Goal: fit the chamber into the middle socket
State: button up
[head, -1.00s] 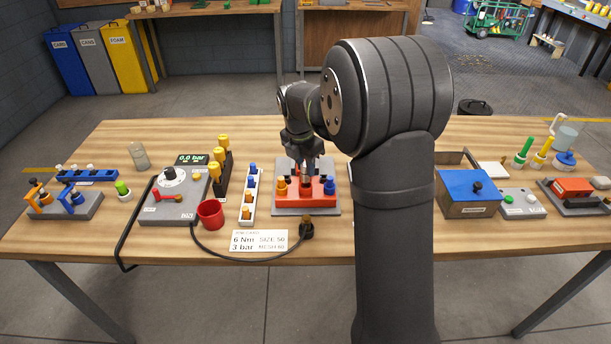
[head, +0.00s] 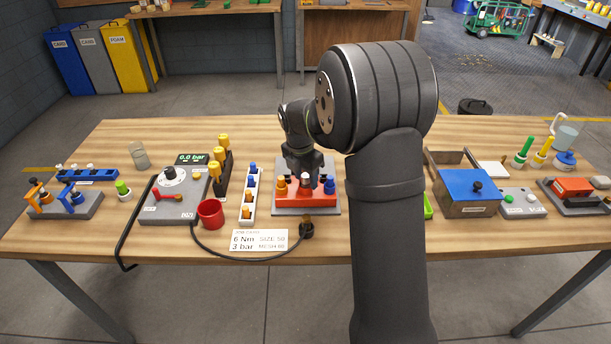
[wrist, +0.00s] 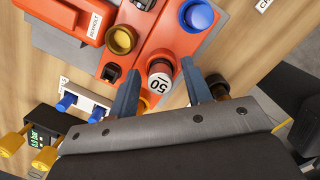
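The red fixture block (head: 318,200) stands on a grey base plate in mid-table. It carries a yellow-orange cup (head: 281,187) at the left and a blue one (head: 329,187) at the right. The chamber (wrist: 160,82), a cylinder with a white top marked 50 and a red band, stands between them at the block's middle. How deep it sits is hidden. My gripper (wrist: 162,75) points down at it, with one finger on each side. In the wrist view a gap shows between the chamber and each finger. In the head view the gripper (head: 303,174) is just above the block.
A white rack (head: 250,195) with blue and orange pieces stands left of the fixture. Farther left are a red mug (head: 210,213) and a grey pressure unit (head: 174,205). A job card (head: 259,240) lies in front. A blue-lidded box (head: 468,193) stands right.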

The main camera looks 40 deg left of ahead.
aim_at(306, 175)
jog(key=shift+r, duration=0.1)
notch_tip(306, 175, up, 12)
jog(key=s, duration=0.1)
jog(key=shift+s, duration=0.4)
jog(key=f, duration=0.4)
jog(key=w+f, duration=0.1)
jog(key=f, duration=0.7)
jog(key=shift+w, duration=0.4)
notch_tip(306, 175, up, 2)
jog(key=shift+r, duration=1)
